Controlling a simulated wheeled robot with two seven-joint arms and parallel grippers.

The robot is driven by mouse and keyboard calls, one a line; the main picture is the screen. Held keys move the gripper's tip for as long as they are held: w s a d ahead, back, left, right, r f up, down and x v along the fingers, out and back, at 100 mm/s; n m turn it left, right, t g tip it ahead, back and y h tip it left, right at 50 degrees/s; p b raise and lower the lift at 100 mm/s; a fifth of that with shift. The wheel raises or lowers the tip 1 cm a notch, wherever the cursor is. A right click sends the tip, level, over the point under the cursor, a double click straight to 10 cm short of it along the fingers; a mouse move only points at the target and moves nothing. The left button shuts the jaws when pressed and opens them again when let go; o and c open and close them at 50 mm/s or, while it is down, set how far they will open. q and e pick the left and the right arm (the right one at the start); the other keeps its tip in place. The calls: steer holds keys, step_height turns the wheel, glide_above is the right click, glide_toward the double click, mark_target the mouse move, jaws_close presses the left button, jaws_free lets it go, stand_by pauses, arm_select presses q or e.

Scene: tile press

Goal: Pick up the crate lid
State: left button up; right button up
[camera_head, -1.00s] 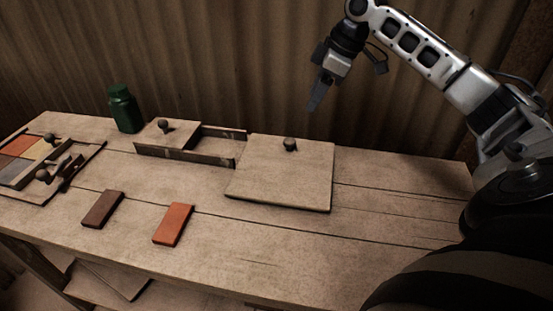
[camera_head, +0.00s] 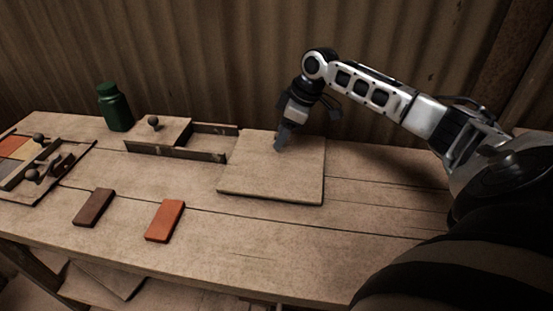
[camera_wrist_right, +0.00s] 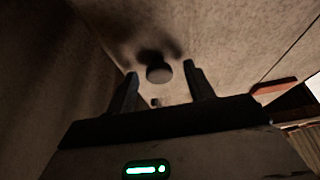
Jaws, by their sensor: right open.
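A square, flat wooden lid (camera_head: 262,180) lies on the workbench right of the middle in the head view. Its dark round knob (camera_wrist_right: 158,73) shows in the wrist view between the two fingers; in the head view my gripper hides it. My right gripper (camera_head: 279,147) points down over the far part of the lid. It is open, with a finger on each side of the knob; I cannot tell whether they touch it. My left gripper is not in view.
A long open wooden box (camera_head: 207,155) with a knobbed board (camera_head: 158,131) over its left part stands just left of the lid. A green bottle (camera_head: 115,108), a brown tile (camera_head: 94,207) and an orange tile (camera_head: 165,221) are farther left. The bench right of the lid is clear.

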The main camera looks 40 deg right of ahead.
jaws_close()
steer(key=shift+r, duration=0.1)
